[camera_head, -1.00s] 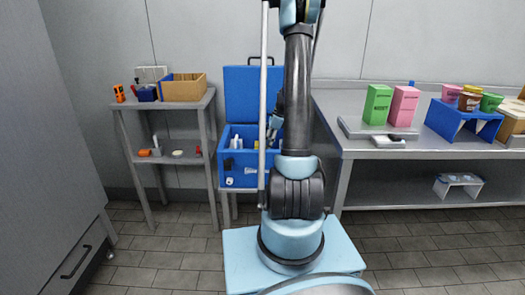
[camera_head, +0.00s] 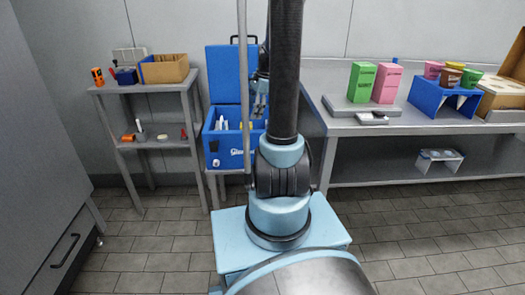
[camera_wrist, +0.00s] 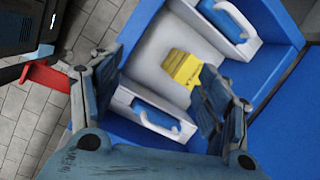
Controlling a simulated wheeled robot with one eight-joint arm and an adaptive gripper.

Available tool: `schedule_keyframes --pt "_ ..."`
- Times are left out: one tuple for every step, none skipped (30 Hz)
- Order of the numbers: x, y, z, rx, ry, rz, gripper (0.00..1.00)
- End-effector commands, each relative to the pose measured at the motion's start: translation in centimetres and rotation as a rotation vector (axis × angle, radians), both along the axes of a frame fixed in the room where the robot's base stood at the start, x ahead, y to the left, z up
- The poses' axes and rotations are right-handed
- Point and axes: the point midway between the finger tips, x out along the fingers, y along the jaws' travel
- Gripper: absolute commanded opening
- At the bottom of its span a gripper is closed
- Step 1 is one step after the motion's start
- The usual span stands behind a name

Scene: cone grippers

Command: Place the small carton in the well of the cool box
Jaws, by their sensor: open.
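The cool box (camera_head: 225,150) is blue with its lid (camera_head: 222,77) standing open behind it. In the wrist view I look down into its pale well (camera_wrist: 150,65). The small yellow carton (camera_wrist: 183,67) lies on the well floor between two white pieces with blue loops. My gripper (camera_wrist: 160,95) is open over the box, one finger on each side of the view. The right finger hides part of the carton; I cannot tell whether they touch. In the head view my gripper (camera_head: 260,108) hangs over the right part of the box.
A grey shelf (camera_head: 150,88) with a cardboard box (camera_head: 165,69) stands to the left. A steel bench (camera_head: 400,125) on the right holds a green carton (camera_head: 361,82), a pink carton (camera_head: 387,83) and a blue cup stand (camera_head: 441,97). A red bar (camera_wrist: 47,78) shows beside the left finger.

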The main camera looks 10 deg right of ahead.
Motion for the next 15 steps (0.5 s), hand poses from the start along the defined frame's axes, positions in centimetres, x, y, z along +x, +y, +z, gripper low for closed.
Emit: schedule_keyframes --pt "-1.2 0.4 0.6 -0.012 -0.013 0.039 0.70" --pt "-1.9 0.6 0.9 -0.021 -0.022 0.064 0.70" --pt "-2.7 0.8 1.2 -0.033 -0.032 0.098 0.70" --pt "-3.4 1.0 1.5 -0.041 -0.040 0.124 0.70" --pt "-4.0 1.1 1.7 -0.049 -0.048 0.149 0.70" --pt "-4.9 1.4 2.0 -0.060 -0.059 0.184 0.70" --pt "-5.5 1.5 2.2 -0.070 -0.066 0.209 0.70" --pt "-6.2 1.7 2.4 -0.078 -0.074 0.235 0.70" --pt "-7.0 1.8 2.6 -0.089 -0.085 0.269 0.70" --pt "-7.7 2.0 2.8 -0.098 -0.092 0.295 0.70" --pt "-8.3 2.1 2.9 -0.106 -0.099 0.320 0.70" --pt "-9.2 2.2 3.1 -0.118 -0.108 0.355 0.70" --pt "-9.9 2.4 3.2 -0.127 -0.115 0.381 0.70" --pt "-10.5 2.5 3.2 -0.135 -0.122 0.407 0.70" --pt "-11.4 2.6 3.4 -0.146 -0.132 0.442 0.70"
